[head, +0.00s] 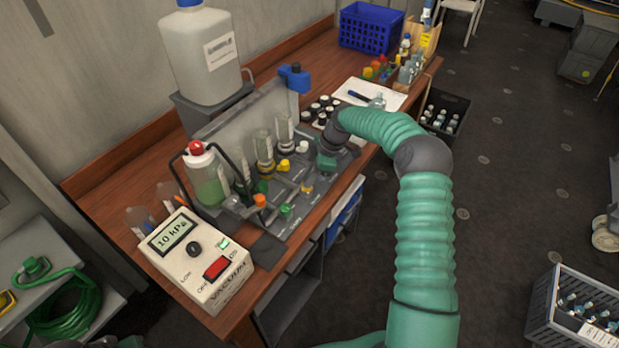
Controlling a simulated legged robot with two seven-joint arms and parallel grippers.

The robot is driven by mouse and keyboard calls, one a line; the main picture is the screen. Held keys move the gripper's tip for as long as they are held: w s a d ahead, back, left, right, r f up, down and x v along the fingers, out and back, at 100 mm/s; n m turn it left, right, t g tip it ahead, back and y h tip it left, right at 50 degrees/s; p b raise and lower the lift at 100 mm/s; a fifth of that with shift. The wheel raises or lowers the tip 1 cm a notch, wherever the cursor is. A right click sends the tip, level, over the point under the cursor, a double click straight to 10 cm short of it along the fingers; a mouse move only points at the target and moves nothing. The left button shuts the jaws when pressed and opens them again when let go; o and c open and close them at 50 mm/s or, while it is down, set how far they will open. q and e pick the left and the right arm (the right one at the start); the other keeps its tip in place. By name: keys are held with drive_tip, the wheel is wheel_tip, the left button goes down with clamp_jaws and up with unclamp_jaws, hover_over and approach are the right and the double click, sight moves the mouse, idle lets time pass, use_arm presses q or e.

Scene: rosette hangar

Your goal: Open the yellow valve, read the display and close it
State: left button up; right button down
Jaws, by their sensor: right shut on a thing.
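A grey valve rig (275,222) stands on the wooden bench, with small coloured handles along it. A yellow handle (307,188) shows near its front, and another yellow piece (284,165) sits farther back, by the clear tubes. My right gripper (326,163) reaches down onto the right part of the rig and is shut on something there. The gripper and wrist hide what it holds, so I cannot tell which handle it is. The display (172,235) on the white vacuum box reads 10 kPa. My left gripper is not in view.
An orange handle (259,200) and a green one (287,210) are close by. A blue crate (370,30) is at the bench's far end.

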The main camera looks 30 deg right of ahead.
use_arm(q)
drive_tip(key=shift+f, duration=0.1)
use_arm(e)
drive_tip(key=shift+s+a+f+n+g, duration=0.1)
drive_tip(key=shift+s+f+n+g, duration=0.15)
drive_tip(key=shift+f, duration=0.3)
drive_tip(key=shift+s+a+f+n+g, duration=0.15)
drive_tip(key=shift+f+n, duration=0.1)
drive_tip(key=shift+f, duration=0.25)
drive_tip(key=c, duration=1.4)
unclamp_jaws()
drive_tip(key=shift+o, duration=1.4)
drive_tip(key=shift+d+r, duration=0.15)
drive_tip(key=shift+r, duration=0.1)
drive_tip(key=shift+o, duration=0.3)
drive_tip(key=d+r, duration=0.1)
drive_tip(key=r, duration=0.1)
drive_tip(key=w+d+r, duration=0.1)
drive_tip(key=r, duration=0.1)
drive_tip(key=shift+d+r, duration=0.1)
drive_tip(key=shift+d, duration=0.25)
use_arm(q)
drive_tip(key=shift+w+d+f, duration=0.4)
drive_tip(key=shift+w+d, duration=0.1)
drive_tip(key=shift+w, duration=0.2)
use_arm(e)
drive_tip(key=s+a+v, duration=0.1)
drive_tip(key=v, duration=1.2)
drive_tip(key=shift+s+r, duration=0.15)
drive_tip(key=shift+r, duration=0.2)
